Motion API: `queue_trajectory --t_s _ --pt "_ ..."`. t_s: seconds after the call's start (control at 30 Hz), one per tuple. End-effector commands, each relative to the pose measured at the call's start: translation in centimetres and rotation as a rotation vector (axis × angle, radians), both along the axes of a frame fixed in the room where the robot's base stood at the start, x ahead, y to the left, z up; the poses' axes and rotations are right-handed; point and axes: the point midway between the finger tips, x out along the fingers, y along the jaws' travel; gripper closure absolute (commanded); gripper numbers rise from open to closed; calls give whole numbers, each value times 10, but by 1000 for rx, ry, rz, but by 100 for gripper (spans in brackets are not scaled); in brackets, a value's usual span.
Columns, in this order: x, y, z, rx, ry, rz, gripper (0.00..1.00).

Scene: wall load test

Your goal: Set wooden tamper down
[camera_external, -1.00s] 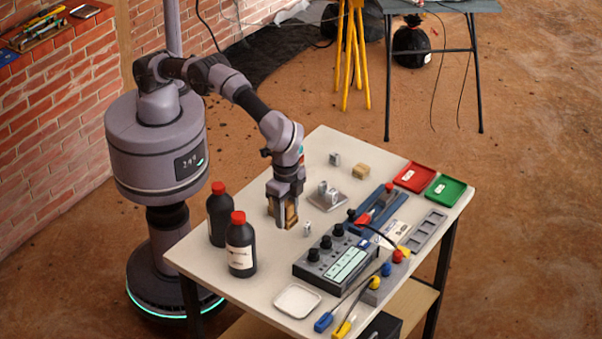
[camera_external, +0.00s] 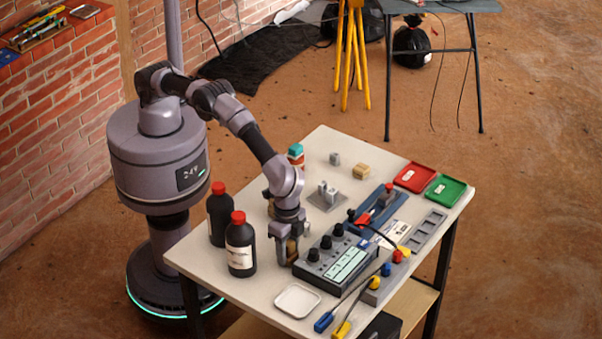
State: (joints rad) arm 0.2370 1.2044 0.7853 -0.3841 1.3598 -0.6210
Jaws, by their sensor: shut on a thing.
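The wooden tamper (camera_external: 292,248) shows as a small brown piece between the fingers of my gripper (camera_external: 286,254). My gripper is shut on it and points down at the table (camera_external: 235,291). It is low over the table, left of the grey control box and right of the black bottles. The fingers hide most of the tamper, and I cannot tell whether it touches the tabletop.
Two black bottles (camera_external: 240,247) with red caps stand left of my gripper. The knobbed control box (camera_external: 333,262) is close on its right, and a white dish (camera_external: 297,299) lies in front. A metal plate with small cylinders (camera_external: 327,196) and a wooden block (camera_external: 361,171) are farther back.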

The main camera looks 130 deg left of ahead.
Motion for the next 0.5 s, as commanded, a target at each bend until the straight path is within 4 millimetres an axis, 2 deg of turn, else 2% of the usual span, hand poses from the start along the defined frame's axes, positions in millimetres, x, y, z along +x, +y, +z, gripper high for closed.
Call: queue_trajectory --t_s 0.1,0.13,0.23,0.5 --pt "0 0 -3 0 0 0 100" --pt "0 0 -3 0 0 0 57" --pt "0 0 -3 0 0 0 37" --pt "0 0 -3 0 0 0 37"
